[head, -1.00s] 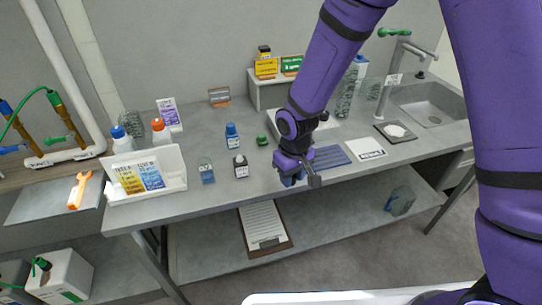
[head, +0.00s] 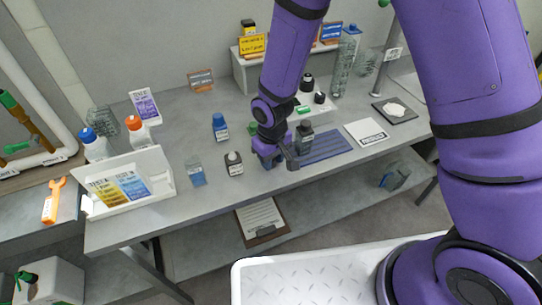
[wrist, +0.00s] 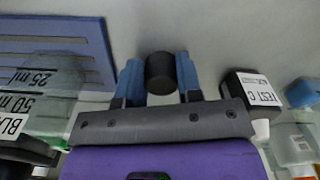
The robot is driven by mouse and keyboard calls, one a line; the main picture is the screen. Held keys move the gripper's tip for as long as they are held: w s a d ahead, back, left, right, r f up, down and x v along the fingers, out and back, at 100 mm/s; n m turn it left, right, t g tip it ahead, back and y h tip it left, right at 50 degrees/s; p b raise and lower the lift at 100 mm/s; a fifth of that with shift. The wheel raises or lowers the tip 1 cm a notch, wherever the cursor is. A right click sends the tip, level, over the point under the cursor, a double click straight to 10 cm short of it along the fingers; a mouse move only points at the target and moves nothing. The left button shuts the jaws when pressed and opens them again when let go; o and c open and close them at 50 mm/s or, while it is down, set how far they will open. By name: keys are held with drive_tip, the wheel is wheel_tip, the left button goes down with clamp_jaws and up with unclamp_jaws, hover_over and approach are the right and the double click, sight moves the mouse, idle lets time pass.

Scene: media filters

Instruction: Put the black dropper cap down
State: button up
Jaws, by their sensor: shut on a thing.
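My gripper (head: 268,163) is low over the front part of the grey counter, left of the blue ribbed mat (head: 328,145). In the wrist view its two blue fingers (wrist: 158,78) are closed on the black dropper cap (wrist: 160,66), a short dark cylinder between the fingertips. The cap is hidden in the head view. I cannot tell whether it touches the counter. The mat also shows in the wrist view (wrist: 90,30).
A dark-capped, clear labelled bottle (head: 304,138) stands right beside my gripper. A white card holder (head: 160,188) is farther left. Bare counter lies in front of the mat.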

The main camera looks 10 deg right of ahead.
drive_tip(key=shift+f, duration=0.15)
drive_tip(key=o, duration=0.9)
drive_tip(key=shift+o, duration=0.2)
wheel_tip(320, 180, up, 12)
drive_tip(key=shift+r, duration=0.2)
